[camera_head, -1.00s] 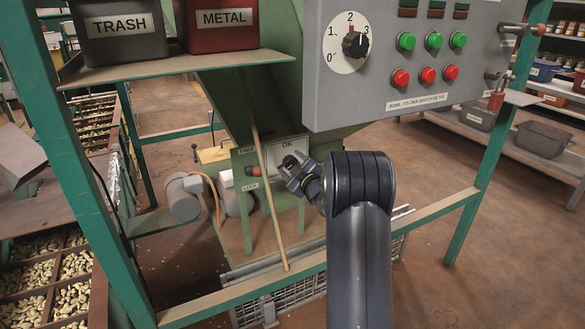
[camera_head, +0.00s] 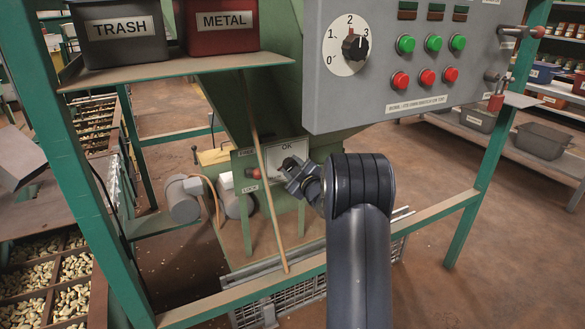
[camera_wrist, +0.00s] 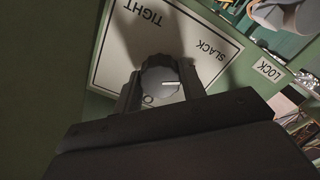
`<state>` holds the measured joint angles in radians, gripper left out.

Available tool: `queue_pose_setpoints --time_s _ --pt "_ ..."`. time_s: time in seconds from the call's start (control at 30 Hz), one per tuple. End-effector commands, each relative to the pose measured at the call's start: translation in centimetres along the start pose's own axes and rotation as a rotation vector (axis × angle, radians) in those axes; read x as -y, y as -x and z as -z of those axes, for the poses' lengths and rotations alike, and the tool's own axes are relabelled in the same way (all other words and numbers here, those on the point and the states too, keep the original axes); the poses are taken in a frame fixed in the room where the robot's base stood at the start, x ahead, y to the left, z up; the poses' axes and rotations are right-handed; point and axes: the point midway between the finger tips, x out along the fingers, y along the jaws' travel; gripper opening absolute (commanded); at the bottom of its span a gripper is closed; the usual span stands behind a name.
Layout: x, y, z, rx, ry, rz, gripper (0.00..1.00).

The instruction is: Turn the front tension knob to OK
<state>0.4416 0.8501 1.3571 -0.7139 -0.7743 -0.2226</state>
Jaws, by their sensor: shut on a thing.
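The front tension knob (camera_wrist: 160,76) is a dark, ridged round knob with a white pointer line on its face. In the wrist view the line points right, toward neither the TIGHT word at the top nor the partly hidden OK at the bottom; SLACK is at the upper right. The white dial plate (camera_wrist: 112,60) sits behind it and also shows in the head view (camera_head: 287,149), with OK at its top. My gripper (camera_wrist: 159,88) is shut on the knob, one finger on each side. In the head view my gripper (camera_head: 296,174) hides the knob.
A grey control box (camera_head: 400,80) with buttons and a numbered dial hangs above my arm. A wooden stick (camera_head: 262,170) leans left of my gripper. A green frame rail (camera_head: 430,209) crosses in front. A red knob (camera_head: 254,173) by the LOCK label is close on the left.

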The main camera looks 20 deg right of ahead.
Motion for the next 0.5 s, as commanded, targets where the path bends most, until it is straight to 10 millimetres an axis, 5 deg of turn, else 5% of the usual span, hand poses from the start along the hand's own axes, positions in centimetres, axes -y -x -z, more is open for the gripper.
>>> queue_pose_setpoints --time_s 0.5 --pt "-0.20 0.03 0.26 0.001 -0.301 0.001 0.16"
